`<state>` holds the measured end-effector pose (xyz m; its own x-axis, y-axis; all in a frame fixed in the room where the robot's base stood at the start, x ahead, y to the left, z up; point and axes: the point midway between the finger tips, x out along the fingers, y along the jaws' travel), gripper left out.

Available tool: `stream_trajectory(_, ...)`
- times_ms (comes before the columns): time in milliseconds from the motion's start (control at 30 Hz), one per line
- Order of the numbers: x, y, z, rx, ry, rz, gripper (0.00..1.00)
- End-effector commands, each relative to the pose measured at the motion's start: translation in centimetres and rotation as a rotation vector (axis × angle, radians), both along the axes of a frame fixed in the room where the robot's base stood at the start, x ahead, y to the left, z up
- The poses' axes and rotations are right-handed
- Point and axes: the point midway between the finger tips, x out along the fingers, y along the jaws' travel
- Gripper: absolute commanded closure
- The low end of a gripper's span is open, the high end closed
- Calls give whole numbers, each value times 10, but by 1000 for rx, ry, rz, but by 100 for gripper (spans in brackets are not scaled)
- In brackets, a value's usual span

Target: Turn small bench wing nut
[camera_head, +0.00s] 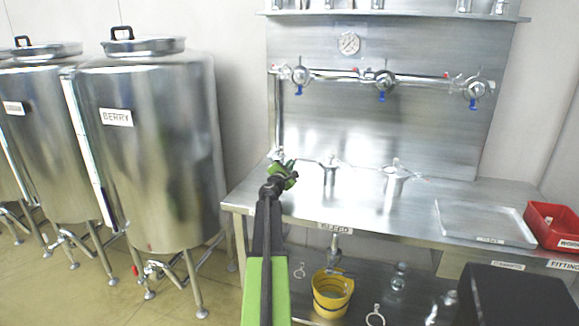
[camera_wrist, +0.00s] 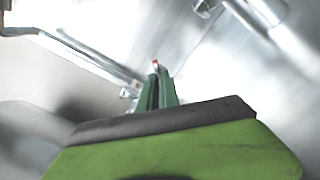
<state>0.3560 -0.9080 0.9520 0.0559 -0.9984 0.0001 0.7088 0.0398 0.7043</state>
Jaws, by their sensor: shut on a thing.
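My gripper (camera_head: 284,172) is at the back left end of the steel bench (camera_head: 300,205), in front of a small metal fitting (camera_head: 276,154) at the foot of a vertical pipe. In the wrist view its green fingers (camera_wrist: 157,88) are close together, with a small red-tipped piece (camera_wrist: 155,63) showing at their tips. The fingers are shut on the small bench wing nut, which they mostly hide. I cannot tell which way its wings point. A thin metal bar runs beside the fingers in the wrist view.
Two metal fittings stand on the bench to the right, one nearer (camera_head: 330,172) and one farther (camera_head: 396,180). A shallow tray (camera_head: 486,222) and a red bin (camera_head: 551,224) are at the right. A yellow bucket (camera_head: 331,294) is below. A steel tank (camera_head: 150,150) stands left.

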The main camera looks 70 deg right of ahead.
Motion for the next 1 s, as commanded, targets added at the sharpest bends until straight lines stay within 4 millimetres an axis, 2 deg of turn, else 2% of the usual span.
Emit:
stream_trajectory(600,-1,0,0,-31,567,-2,100)
stream_trajectory(1000,-1,0,0,-44,814,-1,100)
